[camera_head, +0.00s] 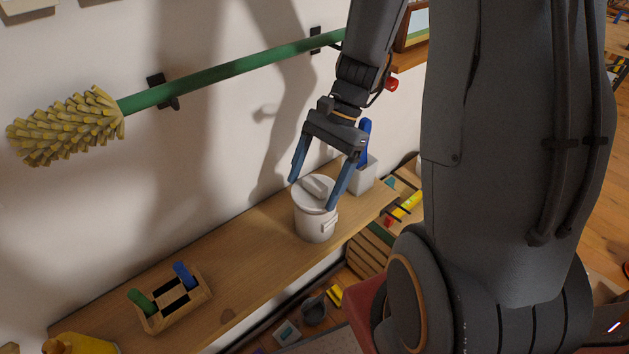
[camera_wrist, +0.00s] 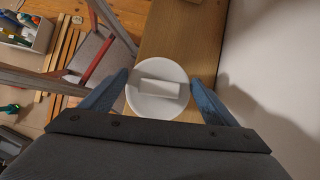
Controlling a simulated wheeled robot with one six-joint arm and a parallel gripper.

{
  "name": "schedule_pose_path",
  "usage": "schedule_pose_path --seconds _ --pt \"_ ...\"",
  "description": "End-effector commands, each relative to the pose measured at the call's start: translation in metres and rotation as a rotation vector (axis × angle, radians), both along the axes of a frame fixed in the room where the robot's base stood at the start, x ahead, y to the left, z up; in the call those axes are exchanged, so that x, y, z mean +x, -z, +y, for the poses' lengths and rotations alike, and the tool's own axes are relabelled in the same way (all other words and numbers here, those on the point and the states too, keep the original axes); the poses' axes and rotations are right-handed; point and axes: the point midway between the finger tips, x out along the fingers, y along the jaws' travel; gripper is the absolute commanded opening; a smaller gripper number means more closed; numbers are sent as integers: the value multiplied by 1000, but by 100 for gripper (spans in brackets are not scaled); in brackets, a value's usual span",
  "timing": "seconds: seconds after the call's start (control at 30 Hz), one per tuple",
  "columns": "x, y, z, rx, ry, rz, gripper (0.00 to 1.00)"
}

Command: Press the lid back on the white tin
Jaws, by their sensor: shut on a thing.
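The white tin (camera_head: 314,226) stands upright on the wooden shelf. Its round white lid (camera_head: 302,196), with a raised bar across the top, is at the tin's mouth. I cannot tell whether the lid is fully seated. My gripper (camera_head: 312,194) comes from above, with one blue finger on each side of the lid, shut on its rim. In the wrist view, the lid (camera_wrist: 158,106) lies between the fingertips of my gripper (camera_wrist: 159,82) and hides the tin below it.
A light box (camera_head: 362,178) with a blue item stands close behind the tin. A wooden caddy (camera_head: 174,300) with green and blue handles sits at the shelf's near left. A green-handled brush (camera_head: 70,125) hangs on the wall. The shelf between caddy and tin is clear.

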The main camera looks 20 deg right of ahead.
Motion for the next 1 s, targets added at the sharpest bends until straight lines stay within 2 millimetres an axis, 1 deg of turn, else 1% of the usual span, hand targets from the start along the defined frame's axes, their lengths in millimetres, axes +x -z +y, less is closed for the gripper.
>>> schedule_pose_path --seconds 0.27,0.3,0.37,0.4,0.77,1.0 --pt "0 0 0 0 0 0 60" --pt "0 0 0 0 0 0 86" --pt "0 0 0 0 0 0 97" --pt "0 0 0 0 0 0 100" --pt "0 0 0 0 0 0 100" --pt "0 -10 0 0 -1 0 100"
